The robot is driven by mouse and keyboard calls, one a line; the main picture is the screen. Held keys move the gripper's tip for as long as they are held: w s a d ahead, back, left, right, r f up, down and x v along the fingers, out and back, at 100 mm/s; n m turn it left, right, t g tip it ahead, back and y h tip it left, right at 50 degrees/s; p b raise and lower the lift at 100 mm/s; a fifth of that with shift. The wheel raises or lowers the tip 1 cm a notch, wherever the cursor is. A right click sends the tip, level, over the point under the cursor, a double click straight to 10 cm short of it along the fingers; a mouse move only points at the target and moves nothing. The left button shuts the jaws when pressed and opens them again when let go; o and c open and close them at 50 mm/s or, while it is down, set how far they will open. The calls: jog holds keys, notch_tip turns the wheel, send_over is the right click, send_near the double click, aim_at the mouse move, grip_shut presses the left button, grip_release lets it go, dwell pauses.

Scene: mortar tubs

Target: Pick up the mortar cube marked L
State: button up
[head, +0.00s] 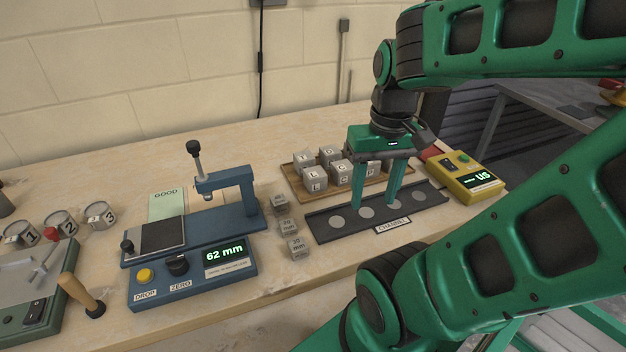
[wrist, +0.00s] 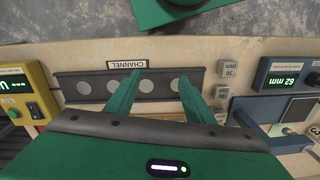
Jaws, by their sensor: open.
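The mortar cube marked L (head: 315,180) is a grey cube at the front left of a wooden tray (head: 296,193). It stands among several similar lettered cubes. My gripper (head: 376,203) points down with its two green fingers apart and nothing between them. It is to the right of the L cube and in front of the tray, over the dark channel strip (head: 319,228). In the wrist view my gripper (wrist: 158,78) is above the same strip (wrist: 70,86), and the L cube is not visible there.
A yellow meter (head: 470,178) stands to the right of the tray. Several loose cubes marked in mm (head: 297,248) lie left of the strip. A blue tester (head: 190,285) reading 62 mm stands further left. The bench front edge is mostly clear.

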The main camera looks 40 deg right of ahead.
jog(key=w+d+r+n+y, duration=0.1)
jog(key=w+d+n+y, duration=0.1)
jog(key=w+n, duration=0.85)
jog(key=n+t+y, duration=0.1)
jog(key=n+y, duration=0.1)
jog(key=n, duration=0.7)
send_near(316, 172)
jog(key=x, duration=1.1)
jog(key=shift+w+d+r, duration=0.1)
jog(key=c, duration=1)
